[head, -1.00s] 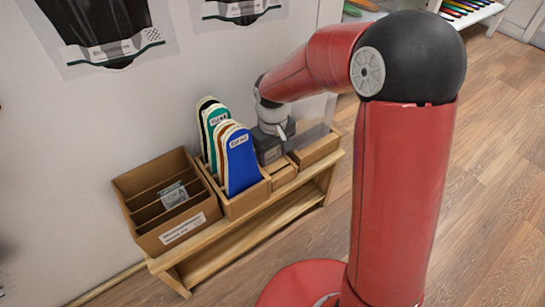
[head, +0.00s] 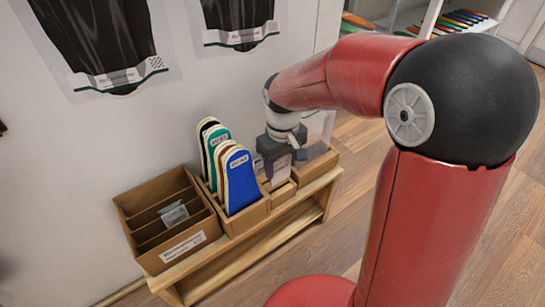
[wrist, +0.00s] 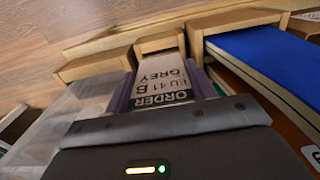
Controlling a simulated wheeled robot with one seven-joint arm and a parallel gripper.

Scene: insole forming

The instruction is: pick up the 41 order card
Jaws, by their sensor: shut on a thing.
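The 41 order card (wrist: 165,75) is white with a dark green ORDER band and the words "41 B" and "GREY". My gripper (wrist: 160,90) is shut on it, with a finger on each side of the card in the wrist view. In the head view my gripper (head: 279,158) is over the small wooden boxes at the right part of the bench. A pale part of the card (head: 282,168) shows below it. The card's far end is close above a small wooden box (head: 282,196); I cannot tell whether they touch.
A wooden bench (head: 317,190) stands against the wall. To the left of my gripper, a box holds upright insoles, a blue one (head: 241,183) in front. Further left is a divided cardboard box (head: 170,255) with a grey packet (head: 174,214). A clear panel (head: 320,128) stands at the right.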

